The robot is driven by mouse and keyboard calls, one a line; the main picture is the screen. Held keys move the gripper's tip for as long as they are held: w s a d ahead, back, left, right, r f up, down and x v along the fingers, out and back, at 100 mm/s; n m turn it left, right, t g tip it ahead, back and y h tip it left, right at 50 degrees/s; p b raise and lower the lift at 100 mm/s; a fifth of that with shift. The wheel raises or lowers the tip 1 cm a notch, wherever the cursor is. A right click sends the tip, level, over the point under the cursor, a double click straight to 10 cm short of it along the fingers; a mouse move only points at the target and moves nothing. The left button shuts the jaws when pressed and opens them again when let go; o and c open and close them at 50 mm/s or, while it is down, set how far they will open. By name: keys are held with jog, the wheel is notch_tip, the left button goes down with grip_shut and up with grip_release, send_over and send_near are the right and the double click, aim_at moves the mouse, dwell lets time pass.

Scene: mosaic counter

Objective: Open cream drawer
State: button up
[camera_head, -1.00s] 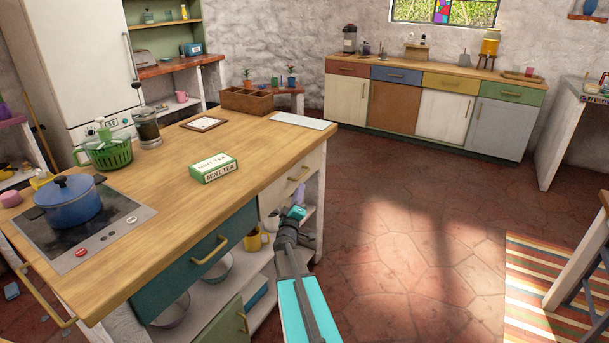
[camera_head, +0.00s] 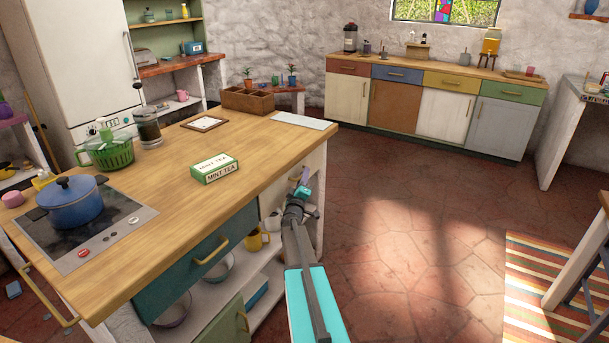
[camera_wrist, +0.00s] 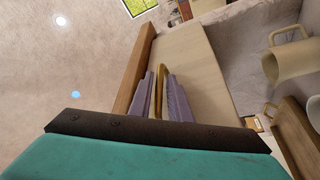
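The cream drawer (camera_head: 276,196) is at the right end of the wooden-topped island, and it looks closed. My gripper (camera_head: 304,178) is in front of it and hides its handle in the head view. In the wrist view, the cream drawer front (camera_wrist: 194,58) rises beyond my gripper (camera_wrist: 160,77). The brass handle (camera_wrist: 160,92) lies between the two purple fingers, with a narrow gap visible on each side. The fingers are open around the handle, not shut on it.
A teal drawer (camera_head: 180,272) is to the left on the island. Below are open shelves with a yellow mug (camera_head: 254,240) and bowls. A mint tea box (camera_head: 214,168) sits on the island top (camera_head: 150,205).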

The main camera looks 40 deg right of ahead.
jog(key=shift+w+d+r, duration=0.1)
jog(key=shift+w+d, duration=0.2)
jog(key=shift+d, duration=0.15)
